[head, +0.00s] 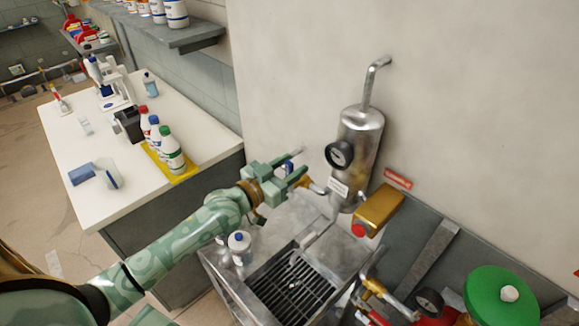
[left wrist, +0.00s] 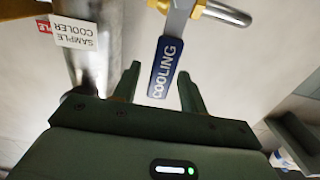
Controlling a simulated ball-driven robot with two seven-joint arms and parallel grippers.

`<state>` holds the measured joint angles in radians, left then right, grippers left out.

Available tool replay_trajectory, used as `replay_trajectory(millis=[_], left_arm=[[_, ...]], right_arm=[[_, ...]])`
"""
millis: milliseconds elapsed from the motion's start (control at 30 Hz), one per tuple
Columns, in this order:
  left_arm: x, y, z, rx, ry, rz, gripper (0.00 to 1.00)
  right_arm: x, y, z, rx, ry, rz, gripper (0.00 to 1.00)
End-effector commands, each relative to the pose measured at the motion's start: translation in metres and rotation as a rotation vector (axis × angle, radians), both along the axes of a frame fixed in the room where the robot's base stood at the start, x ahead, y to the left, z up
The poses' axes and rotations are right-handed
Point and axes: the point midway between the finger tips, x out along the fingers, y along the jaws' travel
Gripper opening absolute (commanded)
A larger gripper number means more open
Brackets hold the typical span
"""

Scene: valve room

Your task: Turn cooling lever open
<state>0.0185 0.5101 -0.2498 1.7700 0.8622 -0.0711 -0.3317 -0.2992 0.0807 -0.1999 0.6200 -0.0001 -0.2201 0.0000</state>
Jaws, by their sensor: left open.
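The blue cooling lever (left wrist: 165,68), labelled COOLING, hangs from a metal valve with a brass fitting (left wrist: 190,10) in the left wrist view. My left gripper (left wrist: 160,72) is open, with one finger on each side of the lever's free end. A gap shows on the left side; I cannot tell whether the right finger touches it. In the head view my left gripper (head: 301,163) is at the lever, left of the steel sample cooler cylinder (head: 359,140). Only a bit of the blue lever (head: 288,167) shows between the fingers. My right gripper is not in view.
A steel sink with a grate (head: 290,285) stands below, with a bottle (head: 239,245) on its left edge. A gauge (head: 340,154) sits on the cylinder. A brass-coloured block (head: 379,208) and a green wheel (head: 490,300) are to the right. A white bench (head: 110,195) stands left.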

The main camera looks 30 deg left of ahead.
Motion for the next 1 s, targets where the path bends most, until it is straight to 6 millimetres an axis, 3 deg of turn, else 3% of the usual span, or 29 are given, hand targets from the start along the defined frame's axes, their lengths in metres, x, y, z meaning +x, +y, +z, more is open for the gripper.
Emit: replay_trajectory(millis=[167,333,667,1000], left_arm=[[0.000,0.000,0.000,0.000,0.000,0.000,0.43],[0.000,0.000,0.000,0.000,0.000,0.000,0.01],[0.000,0.002,0.000,-0.022,0.008,0.000,0.00],[0.006,0.016,-0.002,-0.202,0.071,-0.001,0.00]], right_arm=[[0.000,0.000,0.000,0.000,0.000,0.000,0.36],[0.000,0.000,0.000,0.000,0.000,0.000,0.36],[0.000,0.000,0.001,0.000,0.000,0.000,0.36],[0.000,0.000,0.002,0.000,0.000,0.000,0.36]])
